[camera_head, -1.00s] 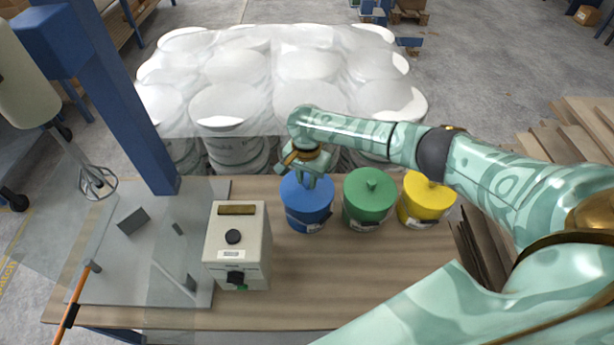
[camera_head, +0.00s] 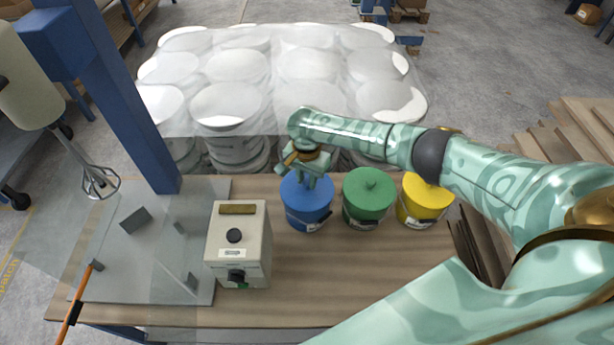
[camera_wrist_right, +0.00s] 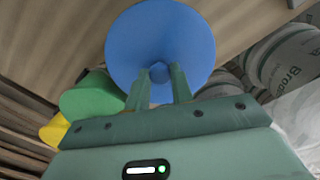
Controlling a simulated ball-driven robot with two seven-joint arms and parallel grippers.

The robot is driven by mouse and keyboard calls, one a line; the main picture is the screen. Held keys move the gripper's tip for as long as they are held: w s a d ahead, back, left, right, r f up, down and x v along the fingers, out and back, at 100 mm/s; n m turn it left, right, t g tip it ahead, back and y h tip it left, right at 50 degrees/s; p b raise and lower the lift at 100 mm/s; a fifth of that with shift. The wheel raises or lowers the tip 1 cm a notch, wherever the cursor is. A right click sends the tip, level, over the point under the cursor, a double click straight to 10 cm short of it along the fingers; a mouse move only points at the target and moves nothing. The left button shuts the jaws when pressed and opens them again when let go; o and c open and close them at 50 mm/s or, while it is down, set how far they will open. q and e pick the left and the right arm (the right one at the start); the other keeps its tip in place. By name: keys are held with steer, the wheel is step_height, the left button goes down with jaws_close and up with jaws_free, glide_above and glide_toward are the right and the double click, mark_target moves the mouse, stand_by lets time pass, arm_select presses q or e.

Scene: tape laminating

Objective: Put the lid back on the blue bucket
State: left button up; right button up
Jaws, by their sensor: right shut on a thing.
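The blue bucket (camera_head: 306,216) stands on the wooden table, left of the green and yellow buckets. Its blue lid (camera_head: 307,195) lies over the bucket's top and looks about level; whether it is fully seated I cannot tell. My right gripper (camera_head: 308,180) is above the lid, shut on its knob. In the right wrist view the two fingers (camera_wrist_right: 160,76) hold the knob at the middle of the blue lid (camera_wrist_right: 160,35), which hides the bucket beneath. My left gripper is not in view.
The green bucket (camera_head: 368,198) and yellow bucket (camera_head: 424,200) stand close by on the right, lidded. A beige control box (camera_head: 238,245) is on the left. White wrapped drums (camera_head: 270,85) stand behind the table (camera_head: 340,275), whose front middle is clear.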

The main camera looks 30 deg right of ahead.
steer(key=o, duration=1.5)
step_height(320, 180, up, 7)
steer(key=p, duration=0.8)
steer(key=shift+p, duration=0.35)
jaws_close()
